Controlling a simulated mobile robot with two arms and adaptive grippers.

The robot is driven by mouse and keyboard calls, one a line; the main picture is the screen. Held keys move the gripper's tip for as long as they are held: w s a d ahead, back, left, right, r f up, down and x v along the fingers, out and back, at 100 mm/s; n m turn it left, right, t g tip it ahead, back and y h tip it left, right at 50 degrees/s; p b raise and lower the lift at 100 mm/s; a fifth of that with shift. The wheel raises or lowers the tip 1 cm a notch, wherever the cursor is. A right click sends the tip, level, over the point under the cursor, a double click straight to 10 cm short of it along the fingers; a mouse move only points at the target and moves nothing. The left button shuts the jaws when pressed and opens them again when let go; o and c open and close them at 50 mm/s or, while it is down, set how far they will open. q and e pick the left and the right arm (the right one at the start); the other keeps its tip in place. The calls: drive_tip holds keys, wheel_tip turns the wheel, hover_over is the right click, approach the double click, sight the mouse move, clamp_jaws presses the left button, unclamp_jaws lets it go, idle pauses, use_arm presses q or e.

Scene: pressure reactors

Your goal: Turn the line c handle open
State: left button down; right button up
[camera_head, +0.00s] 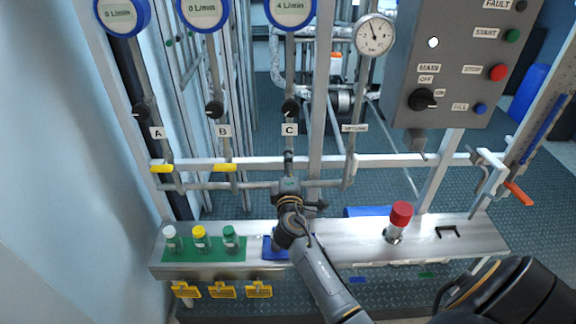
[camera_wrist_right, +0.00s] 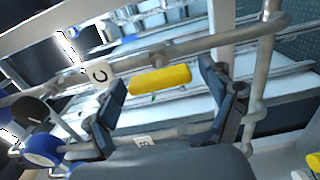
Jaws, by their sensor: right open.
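The line C handle (camera_wrist_right: 160,79) is a yellow bar in the right wrist view, and it looks roughly parallel to the pipe beside it. The C label (camera_wrist_right: 99,73) is left of it. My right gripper (camera_wrist_right: 165,88) is open, with one finger at each end of the handle and gaps showing. In the head view my right gripper (camera_head: 289,187) is in front of line C, below the C label (camera_head: 290,130), and hides the handle. The handles of line A (camera_head: 162,169) and line B (camera_head: 224,168) are yellow and lie across their pipes. My left gripper is out of view.
Black knobs and blue-rimmed flow gauges (camera_head: 290,10) are above. A grey control box (camera_head: 450,65) is at the upper right. The steel shelf (camera_head: 350,255) below holds capped bottles (camera_head: 200,240) and a red-capped part (camera_head: 400,215). A horizontal rail (camera_head: 385,160) crosses the pipes.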

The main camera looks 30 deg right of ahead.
drive_tip(key=v, duration=1.2)
drive_tip(key=shift+d, duration=0.1)
drive_tip(key=s+a+f+m+g+y, duration=0.1)
drive_tip(key=s+a+f+g+y, duration=0.15)
drive_tip(key=f, duration=0.95)
drive_tip(key=s+a+f+g+y, duration=0.2)
drive_tip(key=s+a+f, duration=0.1)
drive_tip(key=f, duration=0.8)
drive_tip(key=s+a+f+m+g+y, duration=0.1)
drive_tip(key=s+a+f+g+y, duration=0.15)
drive_tip(key=f, duration=0.95)
drive_tip(key=s+a+f+m+g+y+b, duration=0.1)
drive_tip(key=s+a+f+m+g+y, duration=0.15)
drive_tip(key=s+f, duration=1.15)
drive_tip(key=s+d+f+m+g, duration=0.1)
drive_tip(key=s+f+m+g, duration=0.1)
drive_tip(key=s, duration=0.8)
drive_tip(key=s+d+f+m+g, duration=0.2)
drive_tip(key=s+f, duration=0.3)
drive_tip(key=s, duration=0.6)
drive_tip(key=shift+m+g+b, duration=0.3)
drive_tip(key=shift+m+g, duration=0.05)
drive_tip(key=shift+m, duration=0.1)
